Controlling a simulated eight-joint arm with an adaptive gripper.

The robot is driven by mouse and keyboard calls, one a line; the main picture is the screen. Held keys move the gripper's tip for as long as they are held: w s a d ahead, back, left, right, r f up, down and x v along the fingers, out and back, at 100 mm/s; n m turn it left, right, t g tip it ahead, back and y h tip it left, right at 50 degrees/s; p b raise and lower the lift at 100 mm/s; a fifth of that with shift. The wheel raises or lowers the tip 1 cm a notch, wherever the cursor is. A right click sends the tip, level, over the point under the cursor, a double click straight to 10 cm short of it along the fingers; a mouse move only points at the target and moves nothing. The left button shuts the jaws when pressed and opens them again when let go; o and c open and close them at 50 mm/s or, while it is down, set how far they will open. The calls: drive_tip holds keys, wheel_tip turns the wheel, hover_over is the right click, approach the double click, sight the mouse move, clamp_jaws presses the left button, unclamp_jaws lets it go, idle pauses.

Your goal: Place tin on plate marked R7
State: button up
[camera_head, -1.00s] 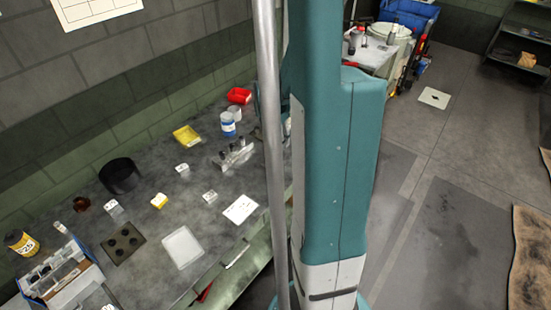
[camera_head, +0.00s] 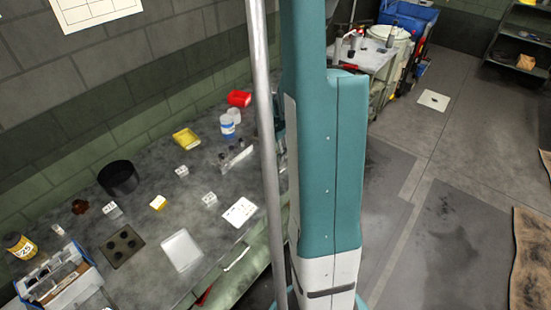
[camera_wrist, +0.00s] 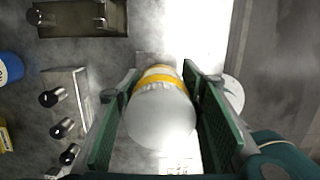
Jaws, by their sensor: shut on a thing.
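In the wrist view, my gripper (camera_wrist: 160,112) has its two green pads shut on a rounded tin (camera_wrist: 160,122), white with a yellow band. The tin lies between the pads, its white end toward the camera. In the head view my gripper and the held tin are hidden behind my teal arm. I cannot read an R7 mark in any view. A white plate with dark marks (camera_head: 240,211) lies near the bench's front edge, and small white marked blocks (camera_head: 182,171) stand on the bench.
A rack of dark-capped vials (camera_wrist: 65,115) stands left of my gripper. On the bench (camera_head: 150,235) are a blue-and-white jar (camera_head: 228,128), a yellow tray (camera_head: 186,138), a black round pot (camera_head: 118,178), a clear tray (camera_head: 181,250) and a yellow-labelled jar (camera_head: 18,245).

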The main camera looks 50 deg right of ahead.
sight(273, 142)
drive_tip(key=shift+f, duration=1.65)
drive_tip(key=shift+f+b, duration=0.15)
drive_tip(key=shift+b, duration=0.15)
drive_tip(key=o, duration=1)
drive_tip(key=shift+r, duration=0.25)
drive_tip(key=shift+a+r+p, duration=0.25)
drive_tip(key=shift+a+r, duration=0.05)
drive_tip(key=shift+r, duration=1.65)
drive_tip(key=shift+a+r+p, duration=0.25)
drive_tip(key=shift+a+r, duration=0.05)
drive_tip(key=shift+r, duration=1.7)
drive_tip(key=shift+a+r+p, duration=0.25)
drive_tip(key=shift+a+r, duration=0.05)
drive_tip(key=shift+r, duration=1.65)
